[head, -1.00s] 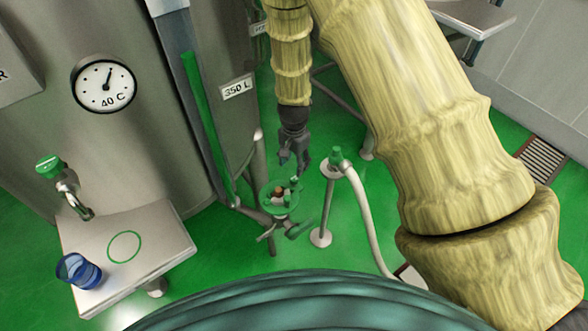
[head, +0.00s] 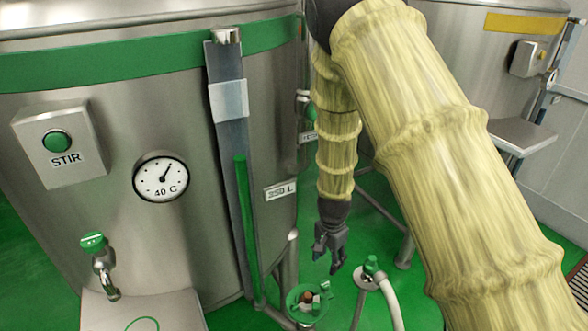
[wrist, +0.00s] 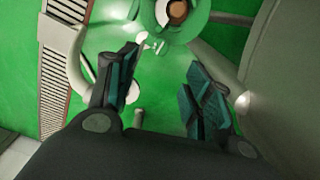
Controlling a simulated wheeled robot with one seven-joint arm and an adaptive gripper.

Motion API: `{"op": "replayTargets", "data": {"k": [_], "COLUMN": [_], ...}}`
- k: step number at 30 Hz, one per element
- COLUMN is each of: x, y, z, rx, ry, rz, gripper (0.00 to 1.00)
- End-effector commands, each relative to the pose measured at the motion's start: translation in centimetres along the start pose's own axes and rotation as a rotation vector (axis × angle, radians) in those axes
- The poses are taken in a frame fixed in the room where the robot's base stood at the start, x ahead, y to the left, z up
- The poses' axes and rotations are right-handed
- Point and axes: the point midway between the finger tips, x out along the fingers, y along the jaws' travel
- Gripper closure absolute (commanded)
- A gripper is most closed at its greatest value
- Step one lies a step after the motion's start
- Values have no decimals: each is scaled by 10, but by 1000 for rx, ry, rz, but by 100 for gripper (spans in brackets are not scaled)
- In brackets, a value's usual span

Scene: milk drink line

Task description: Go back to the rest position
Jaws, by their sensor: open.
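My gripper (head: 330,246) hangs downward at the end of my yellow-sleeved arm, in front of the steel tank's right side. In the wrist view my gripper (wrist: 160,98) has its two dark teal-padded fingers spread apart with nothing between them. The green round fitting (head: 306,302) with a brown centre lies below my gripper in the head view. It also shows at the top of the wrist view (wrist: 200,22), beyond the fingers. My gripper is apart from it.
The steel tank (head: 120,100) stands at the left with a STIR button (head: 56,141), a dial (head: 161,178), a green-handled tap (head: 100,262) and a level gauge (head: 242,200). A white hose (head: 392,300) with a green-capped end stands right of the fitting. A second tank (head: 465,50) stands behind my arm.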

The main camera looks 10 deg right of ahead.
Motion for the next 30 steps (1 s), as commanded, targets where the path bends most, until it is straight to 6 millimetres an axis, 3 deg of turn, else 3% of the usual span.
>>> {"op": "replayTargets", "data": {"k": [4, 7, 12, 18, 24, 30], "x": [16, 44, 104, 154, 178, 182], "y": [15, 45, 119, 204, 275, 312], "z": [2, 8, 30, 72, 125, 162], "rx": [-31, -98, -292, -544, -772, -904], "ry": [7, 21, 45, 42, 15, -3], "rz": [15, 41, 87, 101, 63, 11], "gripper": [49, 49, 49, 49, 49, 49]}}
